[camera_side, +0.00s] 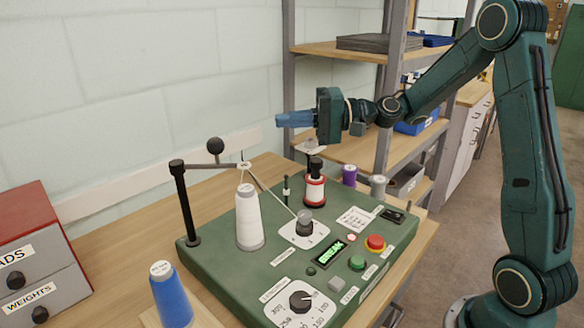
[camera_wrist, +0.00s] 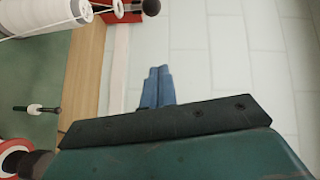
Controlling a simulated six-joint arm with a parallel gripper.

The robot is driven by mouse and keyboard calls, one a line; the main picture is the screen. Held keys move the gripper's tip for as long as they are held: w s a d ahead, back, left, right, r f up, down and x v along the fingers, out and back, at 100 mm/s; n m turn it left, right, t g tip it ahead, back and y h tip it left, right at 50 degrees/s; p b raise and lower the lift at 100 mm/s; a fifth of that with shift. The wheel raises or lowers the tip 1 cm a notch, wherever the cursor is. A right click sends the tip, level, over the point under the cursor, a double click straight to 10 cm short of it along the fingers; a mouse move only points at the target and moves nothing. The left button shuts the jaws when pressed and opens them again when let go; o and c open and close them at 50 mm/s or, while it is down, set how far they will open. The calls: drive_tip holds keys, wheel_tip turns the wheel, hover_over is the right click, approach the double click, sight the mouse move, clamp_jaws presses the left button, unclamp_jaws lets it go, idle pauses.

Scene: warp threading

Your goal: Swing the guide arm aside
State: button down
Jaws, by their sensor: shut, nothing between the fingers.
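The guide arm (camera_side: 210,165) is a thin grey rod reaching from the top of a black post (camera_side: 185,205) to an eyelet above a white thread cone (camera_side: 249,218). A black ball knob (camera_side: 215,146) stands up by the rod; this knob also shows in the wrist view (camera_wrist: 151,7) at the top edge. White thread runs from the eyelet down to a dark grey dial (camera_side: 305,220). My gripper (camera_side: 280,120) has blue fingers shut together and empty. It points left, higher than the knob and to its right, apart from it. The closed fingers show mid-frame in the wrist view (camera_wrist: 154,88).
The green machine panel (camera_side: 225,265) carries a red-and-white spool (camera_side: 315,188), a red button (camera_side: 375,243) and several controls. A blue cone (camera_side: 170,298) stands in front, drawers (camera_side: 38,265) at the left. A shelf unit (camera_side: 345,150) rises behind. Air around my fingers is clear.

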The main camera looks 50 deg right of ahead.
drive_tip(key=shift+d, duration=0.15)
drive_tip(key=shift+w, duration=0.1)
drive_tip(key=w+a+f, duration=0.1)
drive_tip(key=w+a, duration=0.3)
drive_tip(key=a, duration=0.6)
drive_tip(key=shift+w+a, duration=0.2)
drive_tip(key=shift+a, duration=0.15)
idle(0.3)
